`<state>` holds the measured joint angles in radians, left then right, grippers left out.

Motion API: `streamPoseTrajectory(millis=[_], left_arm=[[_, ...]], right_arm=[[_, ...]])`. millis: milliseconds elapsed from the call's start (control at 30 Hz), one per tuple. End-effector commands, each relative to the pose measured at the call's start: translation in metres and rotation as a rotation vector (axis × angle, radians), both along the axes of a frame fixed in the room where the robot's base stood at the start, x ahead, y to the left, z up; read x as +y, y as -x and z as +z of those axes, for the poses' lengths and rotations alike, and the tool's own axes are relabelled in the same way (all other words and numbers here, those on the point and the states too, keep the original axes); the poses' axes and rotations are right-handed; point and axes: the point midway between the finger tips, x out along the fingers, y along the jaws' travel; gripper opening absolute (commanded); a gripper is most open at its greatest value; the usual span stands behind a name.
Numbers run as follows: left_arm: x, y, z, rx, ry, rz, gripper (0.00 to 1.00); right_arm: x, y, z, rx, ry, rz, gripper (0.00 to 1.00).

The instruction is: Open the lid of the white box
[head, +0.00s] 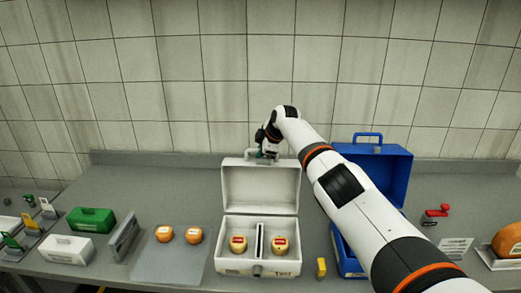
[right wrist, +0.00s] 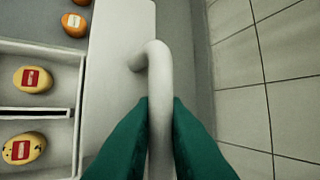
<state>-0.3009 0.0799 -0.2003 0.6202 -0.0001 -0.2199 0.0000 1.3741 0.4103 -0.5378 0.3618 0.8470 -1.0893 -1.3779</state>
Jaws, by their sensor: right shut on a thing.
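The white box (head: 257,262) stands on the counter with its lid (head: 260,190) raised upright at the back. My right gripper (head: 268,153) is at the top edge of the lid. In the right wrist view its green fingers (right wrist: 160,125) are shut on the white lid handle (right wrist: 158,75). The box's compartments also show at the left of that view. My left gripper is not in view.
A blue box (head: 375,165) with a raised lid stands to the right, partly hidden by my right arm. A tiled wall (head: 220,80) rises behind the counter.

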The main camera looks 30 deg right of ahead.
Motion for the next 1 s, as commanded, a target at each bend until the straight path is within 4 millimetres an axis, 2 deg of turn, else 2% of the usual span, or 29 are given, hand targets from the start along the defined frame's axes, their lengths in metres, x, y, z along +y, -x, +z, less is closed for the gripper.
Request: streamPoseTrajectory(millis=[200,233,367,733,1000], left_arm=[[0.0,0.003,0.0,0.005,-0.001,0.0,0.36],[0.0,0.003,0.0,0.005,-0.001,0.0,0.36],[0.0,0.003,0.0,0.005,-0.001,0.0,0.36],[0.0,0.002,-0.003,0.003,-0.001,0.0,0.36],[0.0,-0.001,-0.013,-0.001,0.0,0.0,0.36]], right_arm=[[0.002,0.0,-0.002,0.003,-0.003,0.003,0.0],[0.002,0.0,-0.002,0.003,-0.003,0.003,0.14],[0.002,0.0,-0.001,0.004,-0.002,0.003,0.34],[0.001,0.002,-0.001,0.006,-0.002,0.003,0.34],[-0.002,0.015,0.016,0.0,0.002,0.002,0.34]])
